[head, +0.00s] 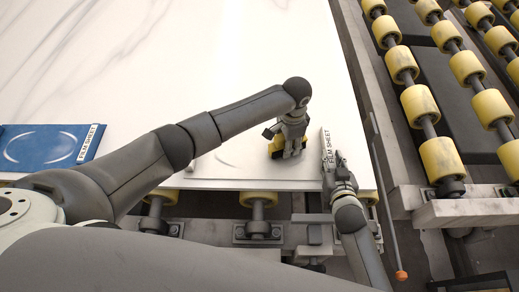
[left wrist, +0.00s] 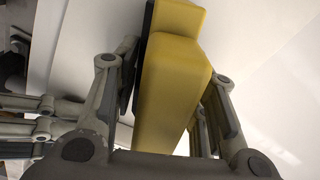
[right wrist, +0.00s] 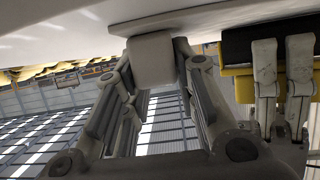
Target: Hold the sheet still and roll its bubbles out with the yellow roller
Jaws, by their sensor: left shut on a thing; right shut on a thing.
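The yellow roller (head: 277,150) stands on the pale sheet near the slab's front edge. My left gripper (head: 288,138) reaches down from above and is shut on it; its yellow body fills the middle of the left wrist view (left wrist: 175,75). The sheet (head: 225,172) lies flat on the white slab, with a faint curved bulge left of the roller. Its right edge carries a strip lettered FILM SHEET (head: 327,147). My right gripper (head: 338,178) is shut at this strip; in the right wrist view its fingers close on a pale grey block (right wrist: 152,60), probably part of the sheet.
A blue sheet (head: 45,146) lettered FILM SHEET lies at the slab's left. The white slab (head: 180,60) is clear behind my left arm. A conveyor with yellow rollers (head: 440,158) runs at the right. A thin rod with an orange tip (head: 401,275) stands beside my right arm.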

